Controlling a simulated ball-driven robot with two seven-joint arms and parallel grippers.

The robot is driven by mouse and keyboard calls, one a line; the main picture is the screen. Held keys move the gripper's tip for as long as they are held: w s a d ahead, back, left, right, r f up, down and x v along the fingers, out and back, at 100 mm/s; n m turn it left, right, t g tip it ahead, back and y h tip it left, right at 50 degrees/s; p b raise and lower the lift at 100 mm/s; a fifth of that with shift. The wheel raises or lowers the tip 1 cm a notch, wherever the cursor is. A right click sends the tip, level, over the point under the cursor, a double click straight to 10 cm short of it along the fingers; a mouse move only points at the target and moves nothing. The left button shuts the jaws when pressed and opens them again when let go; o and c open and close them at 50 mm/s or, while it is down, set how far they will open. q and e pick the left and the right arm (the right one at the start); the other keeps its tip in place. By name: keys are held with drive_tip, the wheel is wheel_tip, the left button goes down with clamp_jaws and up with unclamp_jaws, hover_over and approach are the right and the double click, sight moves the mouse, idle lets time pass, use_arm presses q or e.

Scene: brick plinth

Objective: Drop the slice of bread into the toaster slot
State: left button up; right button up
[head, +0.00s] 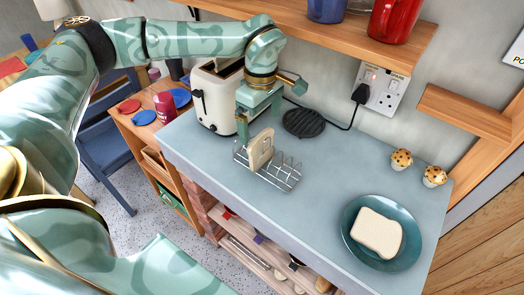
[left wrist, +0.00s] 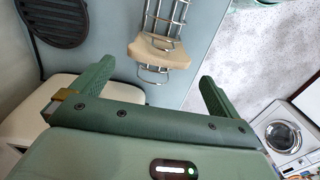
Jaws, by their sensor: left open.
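A slice of bread (head: 260,149) stands upright in the wire toast rack (head: 283,174) on the grey counter. In the left wrist view the slice (left wrist: 160,51) is seen edge-on, beyond my fingertips. The cream toaster (head: 215,98), its slot facing up, stands to the left of the rack; part of it shows in the left wrist view (left wrist: 42,96). My left gripper (head: 260,115) is open and empty, just above the slice, between the toaster and the rack; its spread fingers show in the left wrist view (left wrist: 156,72). My right gripper is not in view.
A second slice (head: 377,233) lies on a teal plate (head: 408,250) at the right. A black trivet (head: 304,123) is behind the rack. Two muffins (head: 401,159) stand near the wall socket (head: 382,88). A wooden shelf (head: 330,30) overhangs the counter's back. The counter's middle is clear.

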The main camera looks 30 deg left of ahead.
sight(261, 135)
use_arm(q)
wheel_tip(261, 135, down, 5)
drive_tip(key=shift+r+b, duration=0.1)
drive_tip(key=shift+b, duration=0.2)
wheel_tip(261, 135, down, 5)
drive_tip(key=shift+d+f+b, duration=0.1)
drive_tip(key=shift+b, duration=0.55)
drive_tip(key=c, duration=0.7)
